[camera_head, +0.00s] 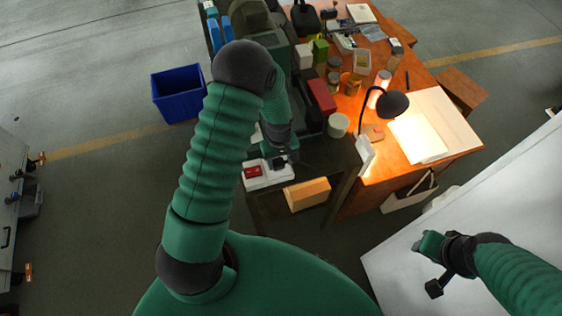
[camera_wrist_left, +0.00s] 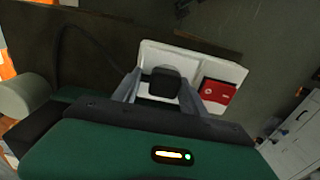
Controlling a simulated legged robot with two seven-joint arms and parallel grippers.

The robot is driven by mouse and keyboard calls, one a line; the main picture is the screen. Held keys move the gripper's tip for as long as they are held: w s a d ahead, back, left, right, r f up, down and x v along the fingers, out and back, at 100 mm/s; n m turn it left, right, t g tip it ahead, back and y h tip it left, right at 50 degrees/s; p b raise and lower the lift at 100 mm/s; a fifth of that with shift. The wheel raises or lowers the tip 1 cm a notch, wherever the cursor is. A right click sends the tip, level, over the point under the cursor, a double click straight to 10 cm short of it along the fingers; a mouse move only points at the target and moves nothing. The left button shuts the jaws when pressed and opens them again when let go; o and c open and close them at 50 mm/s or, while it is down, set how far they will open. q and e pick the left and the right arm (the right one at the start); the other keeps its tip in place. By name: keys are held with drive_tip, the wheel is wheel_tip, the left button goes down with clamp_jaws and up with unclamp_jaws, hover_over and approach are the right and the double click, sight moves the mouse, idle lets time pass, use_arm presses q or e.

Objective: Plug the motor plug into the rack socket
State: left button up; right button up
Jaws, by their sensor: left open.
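A white block (camera_head: 265,174) with a red switch-like part lies at the near end of the dark bench; it also shows in the left wrist view (camera_wrist_left: 212,68). My left gripper (camera_head: 284,160) is over its right end. In the left wrist view my left gripper (camera_wrist_left: 161,86) is open, its grey fingers on either side of a black plug-like piece (camera_wrist_left: 161,82) on the white block. I cannot tell whether the fingers touch it or whether it sits in a socket. My right gripper (camera_head: 427,244) is over the pale surface at the right, its jaws unclear.
A dark cable (camera_wrist_left: 84,40) curves beside the block. An orange-brown box (camera_head: 307,194) is below the bench edge. The wooden desk (camera_head: 385,160) holds a black lamp (camera_head: 391,103), jars and a red box (camera_head: 321,96). A blue bin (camera_head: 179,93) stands on open floor.

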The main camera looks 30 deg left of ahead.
sight(277, 160)
use_arm(q)
drive_tip(key=shift+s+f, duration=0.5)
drive_tip(key=shift+s, duration=0.2)
use_arm(e)
drive_tip(key=shift+s+f, duration=0.1)
use_arm(q)
drive_tip(key=shift+w+r, duration=0.1)
drive_tip(key=shift+r, duration=0.1)
drive_tip(key=r, duration=0.2)
drive_tip(key=r+b, duration=0.1)
drive_tip(key=r, duration=0.1)
drive_tip(key=w+a+r+b, duration=0.1)
drive_tip(key=r, duration=0.1)
drive_tip(key=shift+r, duration=0.4)
wheel_tip(277, 160, up, 10)
drive_tip(key=b, duration=0.1)
drive_tip(key=shift+d+r+b, duration=0.2)
drive_tip(key=shift+d+b, duration=0.05)
drive_tip(key=shift+b, duration=0.05)
use_arm(e)
drive_tip(key=shift+w+a+f, duration=0.1)
drive_tip(key=shift+a+f, duration=0.15)
drive_tip(key=shift+f, duration=0.35)
drive_tip(key=shift+w+a+f, duration=0.1)
drive_tip(key=shift+a+f, duration=0.1)
drive_tip(key=shift+f, duration=0.35)
drive_tip(key=shift+w+a+f, duration=0.1)
drive_tip(key=shift+a+f, duration=0.15)
drive_tip(key=shift+f, duration=0.35)
